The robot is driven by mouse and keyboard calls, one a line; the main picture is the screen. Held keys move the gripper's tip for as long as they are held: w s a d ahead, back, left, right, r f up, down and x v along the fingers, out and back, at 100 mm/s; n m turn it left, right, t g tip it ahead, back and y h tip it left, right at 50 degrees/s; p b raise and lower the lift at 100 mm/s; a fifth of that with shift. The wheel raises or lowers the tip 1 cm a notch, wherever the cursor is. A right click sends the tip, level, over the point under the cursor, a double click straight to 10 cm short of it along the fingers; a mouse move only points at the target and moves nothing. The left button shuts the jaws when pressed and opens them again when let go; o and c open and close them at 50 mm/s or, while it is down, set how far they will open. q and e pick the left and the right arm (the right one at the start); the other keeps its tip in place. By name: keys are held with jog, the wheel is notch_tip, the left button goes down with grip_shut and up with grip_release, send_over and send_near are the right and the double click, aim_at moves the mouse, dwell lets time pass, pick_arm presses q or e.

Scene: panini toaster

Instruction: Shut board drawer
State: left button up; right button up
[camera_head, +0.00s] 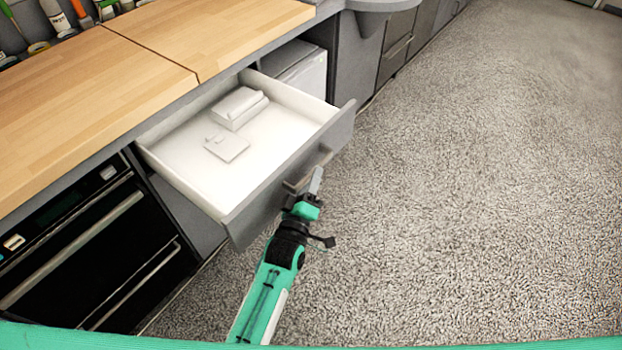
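The board drawer (183,178) is pulled out from under the wooden counter, with its white interior facing up. Its grey front (262,208) faces the floor area on the right. Inside lie a white block-like item (239,106) and a small flat white piece (227,147). My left gripper (307,184) is at the outer side of the drawer front, close by the handle (322,156). One grey finger shows pointing up; the other is not clear, so I cannot tell whether it is open or touches the handle. My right gripper is not in view.
The wooden counter (90,95) runs above the drawer. A black oven (95,255) with metal handles is at the lower left. A white appliance (306,72) sits in an open bay behind the drawer. The carpeted floor (470,180) on the right is clear.

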pick_arm(q)
grip_shut()
jog(key=shift+a, duration=0.1)
